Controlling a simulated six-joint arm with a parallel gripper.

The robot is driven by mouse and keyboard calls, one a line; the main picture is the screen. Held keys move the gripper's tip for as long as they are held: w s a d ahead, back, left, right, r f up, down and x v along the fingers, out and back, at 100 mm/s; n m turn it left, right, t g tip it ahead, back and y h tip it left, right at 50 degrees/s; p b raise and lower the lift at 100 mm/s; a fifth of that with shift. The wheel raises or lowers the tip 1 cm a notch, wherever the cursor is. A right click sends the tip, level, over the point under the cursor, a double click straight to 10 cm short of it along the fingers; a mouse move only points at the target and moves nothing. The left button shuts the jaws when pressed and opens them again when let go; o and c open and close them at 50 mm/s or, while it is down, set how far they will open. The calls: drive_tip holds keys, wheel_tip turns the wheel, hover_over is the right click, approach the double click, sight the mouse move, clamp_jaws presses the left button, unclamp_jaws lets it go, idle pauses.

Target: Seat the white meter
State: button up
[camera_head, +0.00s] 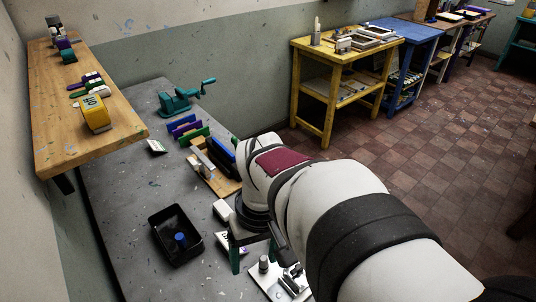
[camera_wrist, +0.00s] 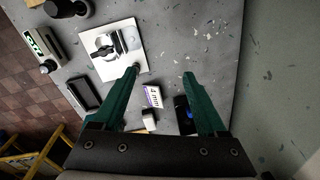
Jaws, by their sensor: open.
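My gripper (camera_wrist: 160,73) is open and empty, its two green fingers apart above the grey bench. The left fingertip overlaps the edge of a white plate (camera_wrist: 140,67) carrying metal and black fittings; the plate also shows at the bottom of the head view (camera_head: 262,287). A small white block (camera_wrist: 148,116) lies between the fingers, nearer the palm, and beside the black tray in the head view (camera_head: 222,210). A pale box with a dark marked panel (camera_wrist: 38,47) stands at the wrist view's left. I cannot tell for certain which white thing is the meter.
A printed card (camera_wrist: 153,96) lies beside the white block. A black tray (camera_head: 160,222) holds a blue-topped piece (camera_head: 181,240). A dark flat block (camera_wrist: 83,93) lies left of the fingers. A teal vise (camera_head: 180,97) and a wooden rack stand farther along. Bare bench lies right of the fingers.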

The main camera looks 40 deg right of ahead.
drive_tip(key=s+d+f+n, duration=0.1)
drive_tip(key=d+f, duration=0.2)
drive_tip(key=d, duration=0.5)
drive_tip(key=s+d+f+n, duration=0.1)
drive_tip(key=s+d+f, duration=0.1)
drive_tip(key=d, duration=0.7)
drive_tip(key=s+d+f+n+h, duration=0.1)
drive_tip(key=s+d+f, duration=0.1)
drive_tip(key=d+f, duration=0.3)
drive_tip(key=shift+d+n, duration=0.3)
drive_tip(key=shift+d, duration=1.8)
drive_tip(key=shift+s+d+f, duration=0.2)
drive_tip(key=shift+f, duration=0.1)
wheel_tip(320, 180, down, 7)
drive_tip(key=shift+a+f, duration=0.1)
drive_tip(key=shift+f, duration=0.1)
clamp_jaws()
drive_tip(key=shift+r, duration=2.05)
drive_tip(key=shift+w, duration=0.1)
